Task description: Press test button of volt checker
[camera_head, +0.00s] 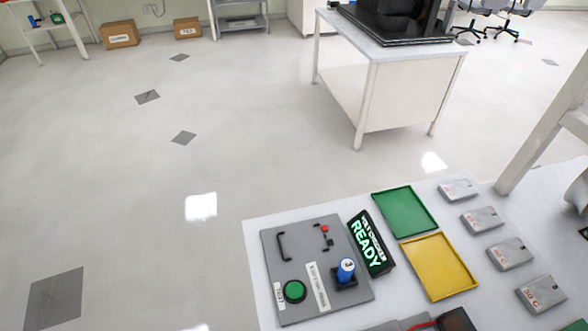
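The volt checker (287,243) is a grey panel lying on the white table. Its round green test button (295,291) sits at the lower left, beside a small label that seems to read TEST. A blue cylindrical cell (346,269) stands upright in a black holder at the panel's lower right. A black handle is at the upper left, and small red and black parts (325,234) are at the upper right. Neither gripper shows in this view, and nothing covers the button.
A green tray (405,212) and a yellow tray (439,266) lie empty right of the display. Several grey labelled blocks (509,253) line the table's right side. Partly cut-off dark and red items (455,319) are at the bottom edge. Open floor lies beyond the table.

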